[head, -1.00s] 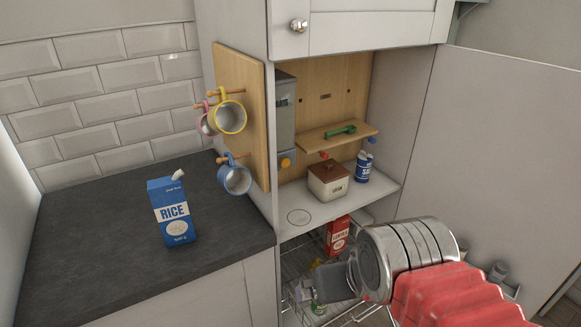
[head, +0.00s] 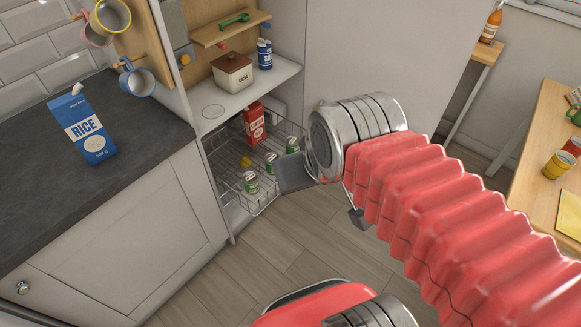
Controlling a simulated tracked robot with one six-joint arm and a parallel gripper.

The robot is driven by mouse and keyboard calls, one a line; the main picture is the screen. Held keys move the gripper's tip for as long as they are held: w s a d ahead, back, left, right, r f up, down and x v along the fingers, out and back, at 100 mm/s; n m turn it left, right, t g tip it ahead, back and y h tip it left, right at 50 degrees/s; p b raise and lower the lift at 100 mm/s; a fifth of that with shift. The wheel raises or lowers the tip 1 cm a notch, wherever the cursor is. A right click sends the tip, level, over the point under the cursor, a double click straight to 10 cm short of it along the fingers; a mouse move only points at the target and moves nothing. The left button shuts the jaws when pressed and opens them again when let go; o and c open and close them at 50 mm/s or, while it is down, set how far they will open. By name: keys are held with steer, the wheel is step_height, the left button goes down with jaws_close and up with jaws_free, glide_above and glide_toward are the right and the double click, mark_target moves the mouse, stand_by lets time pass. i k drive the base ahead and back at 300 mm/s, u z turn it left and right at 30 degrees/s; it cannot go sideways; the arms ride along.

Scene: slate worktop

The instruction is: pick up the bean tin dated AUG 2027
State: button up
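Three small green-labelled tins stand in the wire pull-out basket (head: 262,206) low in the cupboard: a near tin (head: 251,183), a middle tin (head: 271,163) and a far tin (head: 292,145). They are too small for me to read any date, so I cannot tell which says AUG 2027. My gripper (head: 327,196) is to the right of the basket in the head view. Its two dark finger pads are spread apart, with nothing seen between them. The left pad appears close to the basket's right side in the picture; the depth between them is unclear.
A red box (head: 255,122) and a small yellow item (head: 246,161) are also in the basket. Above is a shelf (head: 248,97) with a brown-and-cream canister (head: 232,73) and a blue tin (head: 265,54).

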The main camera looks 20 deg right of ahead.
mark_target(292, 142)
steer(key=z, duration=0.35)
steer(key=k, duration=0.85)
steer(key=z, duration=0.6)
steer(key=i, duration=1.55)
steer(key=u, duration=0.9)
steer(key=i, duration=0.75)
steer(key=u, duration=0.55)
